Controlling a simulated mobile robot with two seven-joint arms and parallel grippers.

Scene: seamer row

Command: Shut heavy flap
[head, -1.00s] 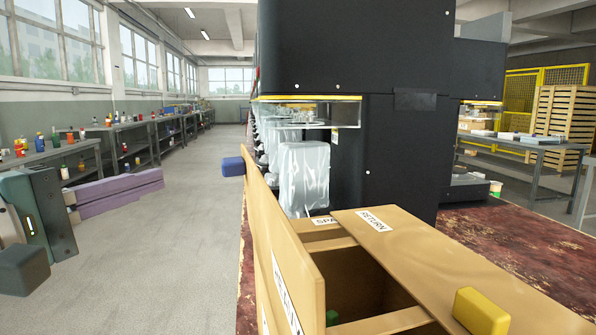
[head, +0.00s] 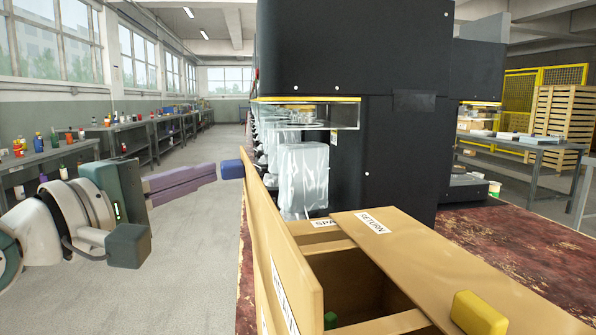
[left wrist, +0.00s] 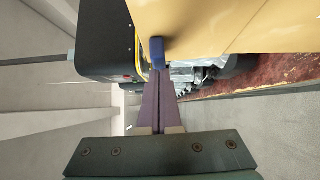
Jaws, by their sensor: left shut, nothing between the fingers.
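The heavy flap (head: 280,245) is a tan panel standing up steeply, slightly tilted, at the left side of a tan box (head: 385,318). My left gripper (head: 214,172) has long purple fingers pressed together, empty. The label on the flap is only partly readable. My right gripper is not in view.
The box's other lid (head: 420,260), labelled RETURN, lies flat with a yellow block (head: 480,312) on it. A green item (head: 331,320) is inside the open box. A dark machine (head: 350,50) stands behind. Floor (head: 185,260) left of the flap is clear.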

